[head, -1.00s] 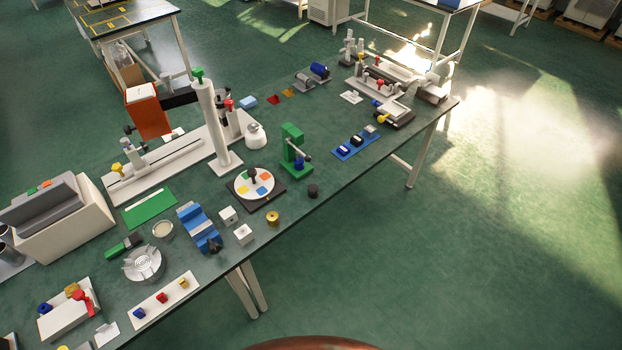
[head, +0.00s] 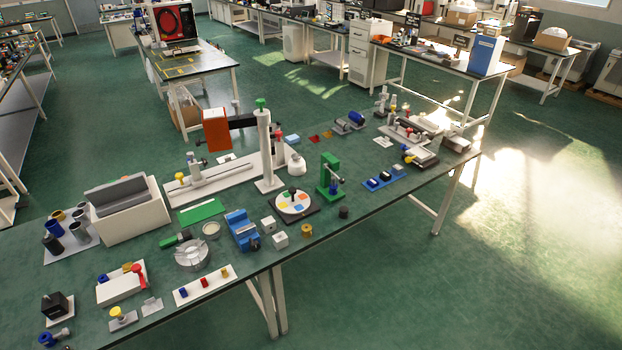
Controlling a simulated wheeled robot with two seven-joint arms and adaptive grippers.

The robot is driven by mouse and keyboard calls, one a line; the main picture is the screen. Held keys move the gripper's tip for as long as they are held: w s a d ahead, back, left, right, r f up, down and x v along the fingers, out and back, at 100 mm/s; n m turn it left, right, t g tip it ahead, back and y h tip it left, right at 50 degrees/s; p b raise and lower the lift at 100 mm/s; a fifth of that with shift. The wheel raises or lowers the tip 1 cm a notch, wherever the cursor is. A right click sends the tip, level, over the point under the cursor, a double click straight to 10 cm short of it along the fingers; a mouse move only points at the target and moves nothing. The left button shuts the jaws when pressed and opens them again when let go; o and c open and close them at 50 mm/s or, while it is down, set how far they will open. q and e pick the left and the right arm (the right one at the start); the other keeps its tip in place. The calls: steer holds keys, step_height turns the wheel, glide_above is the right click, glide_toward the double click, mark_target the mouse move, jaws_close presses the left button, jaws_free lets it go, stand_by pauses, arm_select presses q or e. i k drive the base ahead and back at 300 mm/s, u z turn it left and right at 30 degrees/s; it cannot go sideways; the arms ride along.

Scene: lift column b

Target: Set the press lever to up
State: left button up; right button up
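A small green press (head: 325,180) stands upright on the long green-topped table (head: 455,172), near its front edge and right of centre. A short lever shows on its right side, with a blue part below; at this size I cannot tell its exact position. Neither of my grippers is in view, and nothing of mine touches the press.
A round dial with coloured patches (head: 283,203) is left of the press. A dark cylinder (head: 343,212) is close in front of it, and a blue strip (head: 367,188) of small blocks lies to its right. A tall white post (head: 266,150) stands behind left. Floor is clear at front right.

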mark_target(341, 181)
steer(key=u, duration=0.55)
steer(key=i, duration=0.55)
steer(key=u, duration=0.3)
